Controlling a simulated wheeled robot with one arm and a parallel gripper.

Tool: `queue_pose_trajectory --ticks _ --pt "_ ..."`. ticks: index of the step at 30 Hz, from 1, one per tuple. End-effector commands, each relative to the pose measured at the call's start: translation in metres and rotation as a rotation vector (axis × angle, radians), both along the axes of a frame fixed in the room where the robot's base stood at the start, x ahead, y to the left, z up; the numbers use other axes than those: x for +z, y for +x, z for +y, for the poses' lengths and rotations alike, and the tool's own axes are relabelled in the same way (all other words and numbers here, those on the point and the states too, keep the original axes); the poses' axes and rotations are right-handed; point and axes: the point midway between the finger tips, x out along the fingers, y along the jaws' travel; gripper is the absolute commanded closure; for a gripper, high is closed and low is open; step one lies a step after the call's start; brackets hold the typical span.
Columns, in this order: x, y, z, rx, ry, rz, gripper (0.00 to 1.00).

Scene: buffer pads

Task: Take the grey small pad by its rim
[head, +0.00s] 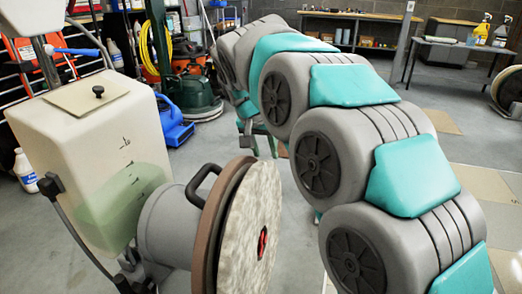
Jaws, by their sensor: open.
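A round, mottled pale grey-beige pad (262,228) stands on edge on the brown disc (222,215) of a tipped-back floor buffer, with a red mark at its centre. It is the only pad I can make out; whether it is the small grey one I cannot tell. Its rim is exposed at the top and right side. My own grey and teal arm fills the right half, reaching up and away and then bending down. My gripper is not visible; the arm's far end is hidden behind its own links.
The buffer's cream tank (95,150) and grey motor housing (170,225) stand left of the pad, with a black handle (205,180) above. A blue blower (172,122), green machine (192,95) and white bottle (25,170) are behind. A table (455,43) stands back right.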

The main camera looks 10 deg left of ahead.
Motion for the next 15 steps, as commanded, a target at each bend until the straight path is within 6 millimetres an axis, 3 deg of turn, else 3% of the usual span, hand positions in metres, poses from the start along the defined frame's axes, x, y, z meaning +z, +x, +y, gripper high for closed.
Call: queue_pose_trajectory --ticks 15 --pt "-0.06 0.023 -0.008 -0.001 -0.003 0.004 0.54"
